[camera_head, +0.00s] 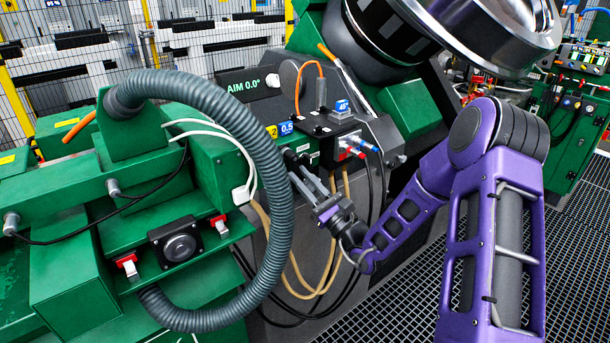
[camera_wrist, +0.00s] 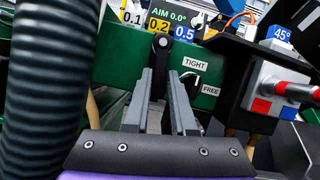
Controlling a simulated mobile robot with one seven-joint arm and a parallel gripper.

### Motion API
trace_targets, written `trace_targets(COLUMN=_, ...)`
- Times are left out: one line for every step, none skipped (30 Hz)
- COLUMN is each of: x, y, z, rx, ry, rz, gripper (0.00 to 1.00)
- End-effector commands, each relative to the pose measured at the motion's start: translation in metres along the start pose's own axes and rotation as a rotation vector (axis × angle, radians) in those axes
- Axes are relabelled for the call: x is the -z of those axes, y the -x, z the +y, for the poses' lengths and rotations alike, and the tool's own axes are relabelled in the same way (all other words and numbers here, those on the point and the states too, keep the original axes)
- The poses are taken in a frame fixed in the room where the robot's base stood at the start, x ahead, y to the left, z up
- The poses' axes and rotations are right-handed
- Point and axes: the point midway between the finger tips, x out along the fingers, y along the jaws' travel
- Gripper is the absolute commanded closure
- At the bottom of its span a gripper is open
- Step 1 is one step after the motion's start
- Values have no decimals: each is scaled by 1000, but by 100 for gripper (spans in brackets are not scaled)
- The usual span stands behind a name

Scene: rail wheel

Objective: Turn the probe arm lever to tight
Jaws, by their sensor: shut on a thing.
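The probe arm lever (camera_wrist: 160,44) is dark, with a round grey-centred pivot at its top, on the green panel in the wrist view. It hangs down from the pivot between the fingers of my gripper (camera_wrist: 163,78), which is shut on it. The fingers hide most of its lower part. A white TIGHT label (camera_wrist: 195,64) is right of the lever, and a white FREE label (camera_wrist: 211,90) is lower and further right. In the head view my gripper (camera_head: 308,182) reaches the green machine's side from the right; the lever is hard to make out there.
A thick ribbed grey hose (camera_wrist: 40,75) stands close on the left; it also arches across the head view (camera_head: 280,200). A black box with a red-tipped connector (camera_wrist: 285,88) is close on the right. Tan hoses (camera_head: 300,275) hang below my gripper.

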Motion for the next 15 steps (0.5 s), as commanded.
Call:
trace_targets(x=-1, y=0, z=1, rx=11, ry=-34, rz=3, gripper=100)
trace_targets(x=-1, y=0, z=2, rx=18, ry=-48, rz=3, gripper=100)
trace_targets(x=0, y=-1, z=2, rx=27, ry=-68, rz=4, gripper=100)
trace_targets(x=0, y=-1, z=3, rx=32, ry=-82, rz=4, gripper=100)
trace_targets(x=0, y=-1, z=3, rx=37, ry=-95, rz=4, gripper=100)
trace_targets(x=0, y=-1, z=4, rx=43, ry=-110, rz=4, gripper=100)
trace_targets(x=0, y=-1, z=4, rx=47, ry=-119, rz=4, gripper=100)
trace_targets(x=0, y=-1, z=5, rx=51, ry=-128, rz=4, gripper=100)
trace_targets(x=1, y=-1, z=5, rx=55, ry=-138, rz=4, gripper=100)
trace_targets(x=1, y=-1, z=6, rx=58, ry=-145, rz=4, gripper=100)
trace_targets(x=1, y=-1, z=6, rx=60, ry=-151, rz=3, gripper=100)
trace_targets(x=1, y=-1, z=6, rx=63, ry=-158, rz=3, gripper=100)
trace_targets(x=1, y=-1, z=6, rx=65, ry=-162, rz=3, gripper=100)
trace_targets(x=1, y=-1, z=7, rx=66, ry=-165, rz=3, gripper=100)
trace_targets(x=1, y=-1, z=7, rx=68, ry=-169, rz=3, gripper=100)
